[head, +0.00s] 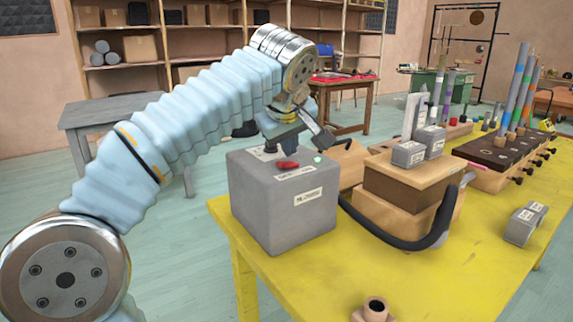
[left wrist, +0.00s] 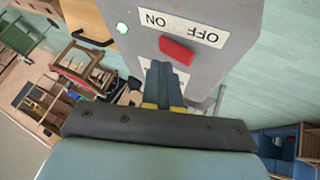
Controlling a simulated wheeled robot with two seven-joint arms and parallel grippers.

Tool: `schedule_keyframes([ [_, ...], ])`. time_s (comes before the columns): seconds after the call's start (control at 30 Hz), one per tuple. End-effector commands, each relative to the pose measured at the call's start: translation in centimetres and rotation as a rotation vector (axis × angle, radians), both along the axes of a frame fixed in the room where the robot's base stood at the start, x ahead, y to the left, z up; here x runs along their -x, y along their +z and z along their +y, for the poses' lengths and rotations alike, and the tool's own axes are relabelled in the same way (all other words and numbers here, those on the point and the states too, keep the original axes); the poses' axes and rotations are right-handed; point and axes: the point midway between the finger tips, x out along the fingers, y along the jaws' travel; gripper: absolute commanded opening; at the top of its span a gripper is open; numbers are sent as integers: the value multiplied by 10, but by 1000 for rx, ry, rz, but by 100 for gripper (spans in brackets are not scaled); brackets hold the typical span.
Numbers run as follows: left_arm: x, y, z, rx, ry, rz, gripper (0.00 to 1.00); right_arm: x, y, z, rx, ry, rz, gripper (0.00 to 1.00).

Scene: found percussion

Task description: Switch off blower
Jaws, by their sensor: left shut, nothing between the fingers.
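The blower is a grey box (head: 283,205) on the near left corner of the yellow table. On its top sit a red rocker switch (head: 287,165) and a small green light (head: 318,159), which looks lit. The left wrist view also shows the red switch (left wrist: 177,51), the green light (left wrist: 122,28) and a label (left wrist: 180,26) reading OFF and ON. My left gripper (head: 271,147) is shut and empty over the box top. Its fingertips (left wrist: 161,66) are close beside the switch; I cannot tell whether they touch it. My right gripper is not in view.
A black hose (head: 400,242) curves from behind the box to a wooden chest (head: 408,190). Grey weights (head: 408,154) stand on the chest. Another grey block (head: 524,224) and a small brown fitting (head: 374,308) rest on the yellow table (head: 460,275). Its front middle is mostly clear.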

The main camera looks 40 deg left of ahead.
Motion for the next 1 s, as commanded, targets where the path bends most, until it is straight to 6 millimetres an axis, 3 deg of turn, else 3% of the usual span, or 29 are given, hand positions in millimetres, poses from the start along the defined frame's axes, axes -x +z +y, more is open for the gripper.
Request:
schedule_keyframes([
  [1.0,1,-6,0,0,0,0,0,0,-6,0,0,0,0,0],
])
